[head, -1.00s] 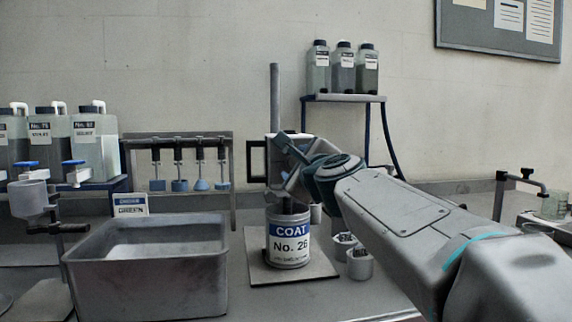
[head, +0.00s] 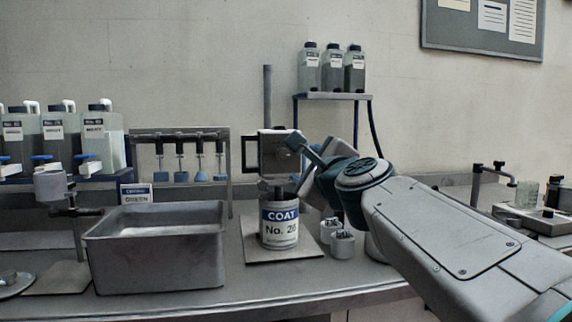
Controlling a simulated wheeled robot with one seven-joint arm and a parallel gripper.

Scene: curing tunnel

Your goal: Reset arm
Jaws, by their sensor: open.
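My arm reaches in from the lower right in the head view. My gripper (head: 304,158) is open, beside and just right of the mixer head, with nothing seen in it. Its fingers are partly hidden by its own wrist. A can labelled COAT No. 26 (head: 279,229) stands upright on a flat base plate (head: 256,254) under the grey mixer head (head: 272,155). A dark part joins the can's top and the mixer head. I cannot tell whether the gripper touches the mixer.
A grey metal basin (head: 155,262) stands left of the can. White cups (head: 343,245) stand to its right, close under my arm. A raised shelf (head: 333,96) holds three bottles behind. Hanging stirrers (head: 190,160) and large jugs (head: 99,137) are at back left.

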